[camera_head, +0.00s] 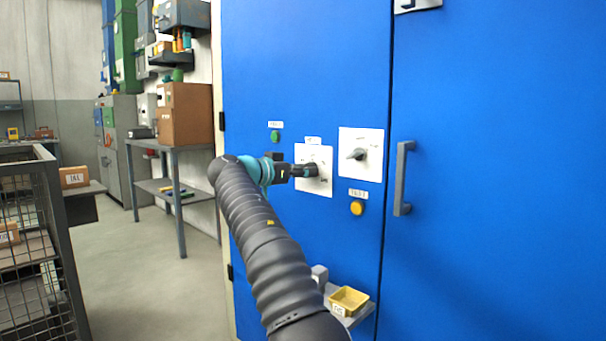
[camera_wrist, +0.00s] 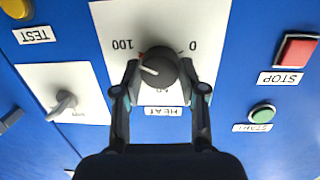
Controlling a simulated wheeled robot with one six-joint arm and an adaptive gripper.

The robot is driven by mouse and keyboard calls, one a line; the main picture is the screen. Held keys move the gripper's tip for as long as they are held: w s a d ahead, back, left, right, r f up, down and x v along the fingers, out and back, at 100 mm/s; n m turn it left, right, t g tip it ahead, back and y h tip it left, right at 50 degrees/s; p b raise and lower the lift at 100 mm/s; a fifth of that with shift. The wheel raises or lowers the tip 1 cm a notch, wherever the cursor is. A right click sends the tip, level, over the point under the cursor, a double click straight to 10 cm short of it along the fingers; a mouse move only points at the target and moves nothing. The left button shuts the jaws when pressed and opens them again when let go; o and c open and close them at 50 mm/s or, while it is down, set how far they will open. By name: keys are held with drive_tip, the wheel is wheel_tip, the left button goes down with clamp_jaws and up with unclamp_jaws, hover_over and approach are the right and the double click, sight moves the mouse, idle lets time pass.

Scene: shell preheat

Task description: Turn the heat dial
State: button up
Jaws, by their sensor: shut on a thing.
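The heat dial (camera_wrist: 159,68) is a dark round knob on a white plate (camera_wrist: 205,25) marked 0 and 100, with a HEAT label below it in the wrist view. Lettering appears upside down there. The dial's white pointer line faces the left, 100 side. My gripper (camera_wrist: 160,76) is shut on the dial, one finger on each side. In the head view my gripper (camera_head: 307,171) reaches the left white plate (camera_head: 323,154) on the blue cabinet, and mostly hides the dial.
A second plate with a grey knob (camera_head: 357,154) is beside it. A yellow button (camera_head: 357,208), a green button (camera_head: 275,136) and a red STOP button (camera_wrist: 297,50) are nearby. A door handle (camera_head: 403,178) stands out at right. A yellow bin (camera_head: 348,299) sits below.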

drive_tip(key=shift+m, duration=0.4)
drive_tip(key=o, duration=1.2)
drive_tip(key=shift+c, duration=0.2)
drive_tip(key=shift+a, duration=0.1)
drive_tip(key=v, duration=1.2)
